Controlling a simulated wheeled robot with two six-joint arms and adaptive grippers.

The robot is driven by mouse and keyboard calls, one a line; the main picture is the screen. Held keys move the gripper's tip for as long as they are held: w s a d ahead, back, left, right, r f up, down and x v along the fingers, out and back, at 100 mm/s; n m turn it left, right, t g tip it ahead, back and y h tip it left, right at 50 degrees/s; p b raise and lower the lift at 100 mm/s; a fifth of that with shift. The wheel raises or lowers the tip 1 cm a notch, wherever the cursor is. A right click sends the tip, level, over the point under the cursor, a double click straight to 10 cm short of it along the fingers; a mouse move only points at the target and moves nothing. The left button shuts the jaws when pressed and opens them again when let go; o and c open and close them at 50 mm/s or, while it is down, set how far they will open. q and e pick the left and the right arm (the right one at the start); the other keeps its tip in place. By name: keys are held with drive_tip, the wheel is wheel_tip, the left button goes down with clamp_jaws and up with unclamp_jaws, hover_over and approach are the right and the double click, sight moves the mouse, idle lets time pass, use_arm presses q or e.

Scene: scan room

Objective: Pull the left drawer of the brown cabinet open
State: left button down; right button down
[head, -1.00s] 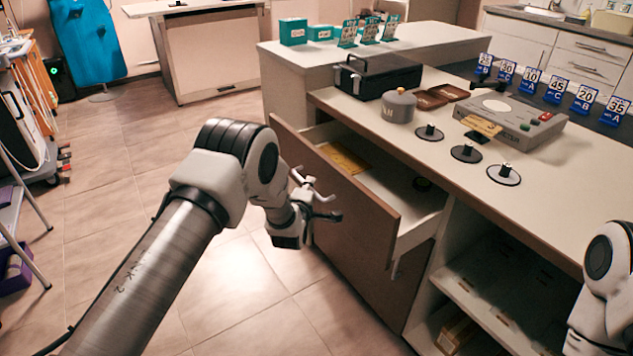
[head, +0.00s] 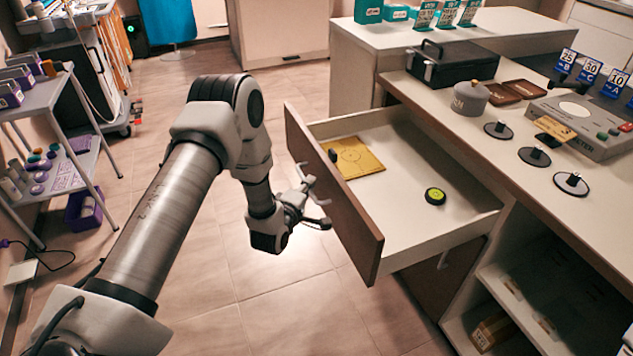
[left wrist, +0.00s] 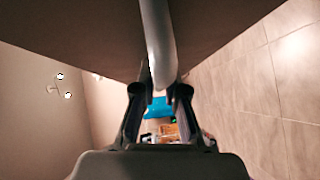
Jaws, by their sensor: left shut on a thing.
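The left drawer (head: 347,208) of the brown cabinet stands far out from the cabinet in the head view. Inside it lie a yellow card (head: 361,160) with a small dark thing at its left end, and a round green-and-black thing (head: 435,196). My left gripper (head: 304,203) is at the outer face of the drawer front, shut on the pale bar handle (head: 306,181). In the left wrist view the handle (left wrist: 158,45) runs between the two fingers (left wrist: 158,98). My right gripper is out of view.
The worktop above holds a grey pot (head: 470,98), a black case (head: 452,63), several dark discs and a grey meter device (head: 585,125). An open shelf (head: 545,285) is right of the drawer. Tiled floor between is clear.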

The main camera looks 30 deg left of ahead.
use_arm(q)
drive_tip(key=shift+s+f, duration=0.15)
drive_tip(key=shift+f, duration=0.05)
drive_tip(key=c, duration=1.2)
unclamp_jaws()
drive_tip(key=shift+d, duration=0.1)
drive_tip(key=shift+r, duration=0.1)
drive_tip(key=s+d+r, duration=0.1)
drive_tip(key=s, duration=1)
drive_tip(key=shift+s+d+r, duration=0.25)
drive_tip(key=shift+s+r, duration=0.1)
drive_tip(key=shift+r, duration=0.05)
drive_tip(key=shift+r, duration=0.1)
